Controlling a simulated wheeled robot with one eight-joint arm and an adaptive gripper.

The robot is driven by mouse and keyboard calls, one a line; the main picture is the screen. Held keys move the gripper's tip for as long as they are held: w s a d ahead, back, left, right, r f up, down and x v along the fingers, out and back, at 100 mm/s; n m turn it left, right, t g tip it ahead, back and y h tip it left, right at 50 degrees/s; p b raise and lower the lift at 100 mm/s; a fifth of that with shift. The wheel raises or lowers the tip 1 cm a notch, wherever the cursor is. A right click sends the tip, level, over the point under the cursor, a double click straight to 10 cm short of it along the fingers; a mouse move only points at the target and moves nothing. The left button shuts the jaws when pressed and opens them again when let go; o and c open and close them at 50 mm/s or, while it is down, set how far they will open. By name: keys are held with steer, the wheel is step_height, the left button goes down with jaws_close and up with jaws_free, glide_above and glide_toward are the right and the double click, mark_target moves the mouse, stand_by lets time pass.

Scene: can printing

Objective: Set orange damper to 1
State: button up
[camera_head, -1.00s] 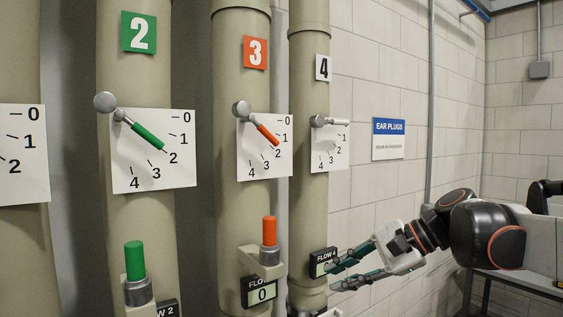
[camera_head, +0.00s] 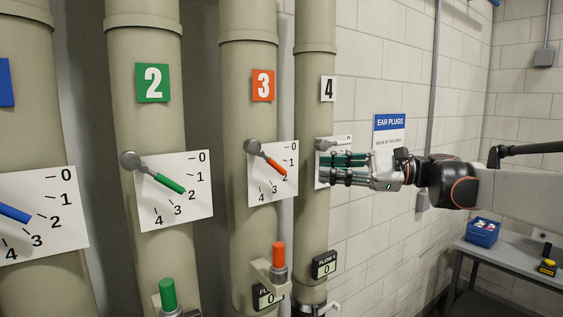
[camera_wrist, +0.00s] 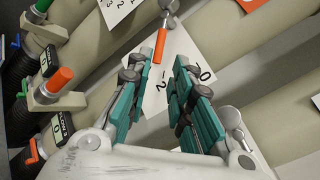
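The orange damper lever (camera_head: 275,165) is on the number 3 pipe, on a white dial plate (camera_head: 262,188). It slants down to the right from its grey pivot, with its tip close to the 2 mark. My gripper (camera_head: 324,168) is to the right of it, in front of the number 4 dial, with its fingers pointing left. In the wrist view the orange lever (camera_wrist: 160,45) appears beyond and between my fingertips (camera_wrist: 157,70). The fingers are apart with nothing between them, and do not appear to touch the lever. My gripper partly covers the number 4 dial.
An orange-topped post (camera_head: 278,255) and a partly hidden flow display (camera_head: 262,299) are below the dial. The green damper (camera_head: 170,184) is to the left. A flow 4 display (camera_head: 324,265) is on the right pipe. A table (camera_head: 510,258) with a blue box (camera_head: 483,232) stands at right.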

steer(key=p, duration=0.2)
glide_toward(265, 159)
steer(key=w+a+f, duration=0.2)
steer(key=w+a, duration=0.1)
steer(key=a, duration=0.3)
steer(key=shift+w, duration=0.3)
steer(key=shift+d, duration=0.1)
jaws_close()
